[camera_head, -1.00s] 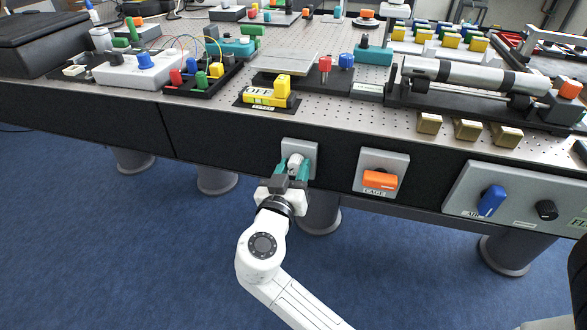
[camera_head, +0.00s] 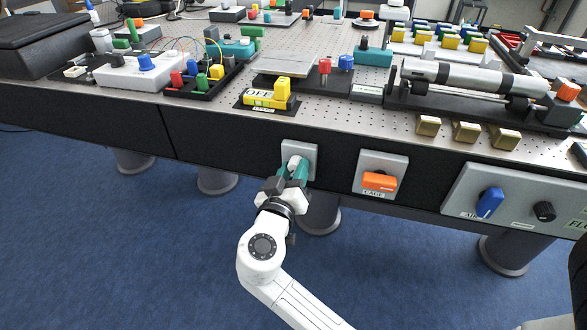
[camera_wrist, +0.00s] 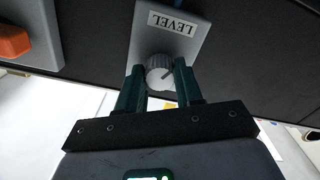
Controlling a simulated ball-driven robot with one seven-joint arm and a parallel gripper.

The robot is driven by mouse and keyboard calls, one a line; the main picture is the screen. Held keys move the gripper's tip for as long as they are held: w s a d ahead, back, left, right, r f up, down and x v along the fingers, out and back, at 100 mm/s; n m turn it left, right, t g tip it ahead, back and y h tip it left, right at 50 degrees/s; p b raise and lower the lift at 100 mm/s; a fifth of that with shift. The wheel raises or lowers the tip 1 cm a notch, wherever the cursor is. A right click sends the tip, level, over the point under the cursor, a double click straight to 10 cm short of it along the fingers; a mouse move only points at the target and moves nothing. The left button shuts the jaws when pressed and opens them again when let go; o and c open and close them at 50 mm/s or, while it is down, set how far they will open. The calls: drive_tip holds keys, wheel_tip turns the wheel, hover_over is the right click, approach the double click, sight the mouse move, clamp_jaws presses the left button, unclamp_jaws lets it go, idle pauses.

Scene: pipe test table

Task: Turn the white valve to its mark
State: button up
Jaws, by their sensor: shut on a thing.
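The white valve is a small round knob (camera_head: 294,162) on a grey plate (camera_head: 301,147) on the table's dark front panel. In the wrist view the valve (camera_wrist: 160,71) looks pale grey with a ridged rim and a dark line on its face. The plate (camera_wrist: 184,41) carries a "LEVEL" label there. My gripper (camera_head: 293,170) reaches up from below, its teal fingers shut on the valve. In the wrist view the fingers (camera_wrist: 159,80) stand on both sides of the knob. Part of the rim is hidden, and I cannot make out a mark.
An orange handle (camera_head: 379,181) on its own plate is to the right, also at the left of the wrist view (camera_wrist: 12,42). Further right a panel holds a blue handle (camera_head: 489,203) and a black knob (camera_head: 545,211). The tabletop above is crowded. Open blue carpet lies below.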

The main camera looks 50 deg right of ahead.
drive_tip(key=n+p, duration=0.2)
drive_tip(key=n, duration=0.3)
drive_tip(key=shift+r+n, duration=0.15)
drive_tip(key=shift+n, duration=0.15)
drive_tip(key=n+p, duration=0.4)
drive_tip(key=n, duration=0.2)
drive_tip(key=shift+p, duration=0.3)
drive_tip(key=n+p, duration=0.4)
drive_tip(key=n, duration=0.2)
drive_tip(key=shift+n+p, duration=0.3)
drive_tip(key=shift+p, duration=0.1)
drive_tip(key=n+p, duration=0.3)
drive_tip(key=n, duration=0.1)
drive_tip(key=shift+a, duration=0.1)
drive_tip(key=shift+f+n+p, duration=0.2)
drive_tip(key=shift+n+p, duration=0.3)
drive_tip(key=shift+n, duration=0.3)
drive_tip(key=o, duration=1)
drive_tip(key=shift+o, duration=0.2)
